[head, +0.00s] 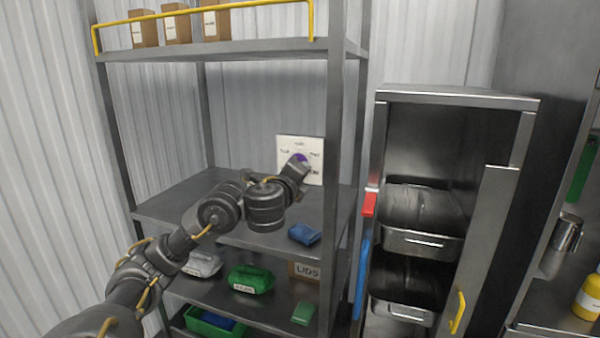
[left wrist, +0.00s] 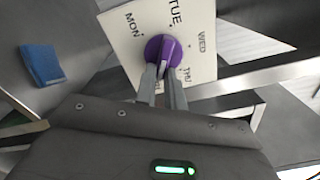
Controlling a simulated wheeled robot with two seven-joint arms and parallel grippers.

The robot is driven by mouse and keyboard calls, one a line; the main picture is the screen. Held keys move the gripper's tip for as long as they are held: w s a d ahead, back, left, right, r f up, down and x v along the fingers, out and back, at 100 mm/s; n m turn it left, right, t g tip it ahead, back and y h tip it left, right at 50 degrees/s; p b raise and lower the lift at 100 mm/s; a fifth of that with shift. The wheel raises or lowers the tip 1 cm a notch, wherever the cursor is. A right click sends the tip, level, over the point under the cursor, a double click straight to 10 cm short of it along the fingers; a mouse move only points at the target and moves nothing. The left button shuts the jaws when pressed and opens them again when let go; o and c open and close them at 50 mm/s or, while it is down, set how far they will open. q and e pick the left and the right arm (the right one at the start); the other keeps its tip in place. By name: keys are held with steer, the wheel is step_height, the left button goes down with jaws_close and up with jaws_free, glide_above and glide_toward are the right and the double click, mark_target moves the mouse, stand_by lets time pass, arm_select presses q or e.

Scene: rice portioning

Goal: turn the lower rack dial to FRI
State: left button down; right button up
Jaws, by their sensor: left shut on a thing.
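The dial is a purple knob (head: 300,157) on a white square plate (head: 312,150) at the back of the rack's middle shelf. In the left wrist view the knob (left wrist: 155,48) sits on the plate (left wrist: 122,30), with MON, TUE, WED and THU readable around it; FRI cannot be read. The knob's ridge lies roughly along the line of my fingers, its upper end leaning toward TUE. Which end is the pointer is unclear. My left gripper (head: 299,164) is shut on the knob; its two fingers (left wrist: 162,80) clasp the ridge. My right gripper is out of view.
A blue packet (head: 304,234) lies on the shelf (head: 170,205) below the plate. Green and grey packets and a LIDS box (head: 303,271) sit lower. A rack post (head: 332,120) stands just right of the plate. A steel cabinet (head: 460,97) with trays stands further right.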

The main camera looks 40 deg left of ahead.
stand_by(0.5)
arm_select(q)
steer(key=c, duration=1.5)
jaws_free()
